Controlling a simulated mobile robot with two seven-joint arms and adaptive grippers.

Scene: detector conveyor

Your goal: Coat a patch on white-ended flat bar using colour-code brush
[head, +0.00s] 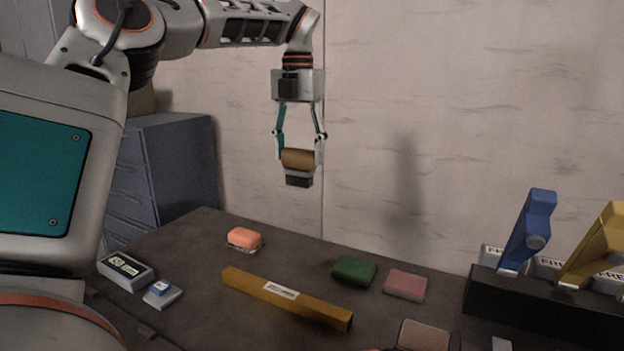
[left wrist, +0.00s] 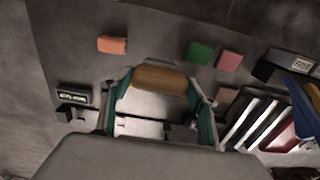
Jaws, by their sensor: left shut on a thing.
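My left gripper (head: 299,150) is shut on a brush (head: 298,160) with a tan, rounded handle and a dark block under it. It holds the brush high above the table, against the pale wall. The brush's tan handle also shows between the fingers in the left wrist view (left wrist: 159,79). A long ochre bar (head: 316,307) lies across the table below, with a white printed label at its middle. I see no white end on it in the head view; its right end looks dark. In the left wrist view the gripper partly hides what lies below. My right gripper is out of view.
On the table (head: 205,250) are an orange block (head: 244,237) on a clear dish, a green pad (head: 354,270), a pink pad (head: 405,285) and a small display box (head: 126,270). A dark rack (head: 545,310) at right holds blue and yellow tools. Grey drawers (head: 170,170) stand at left.

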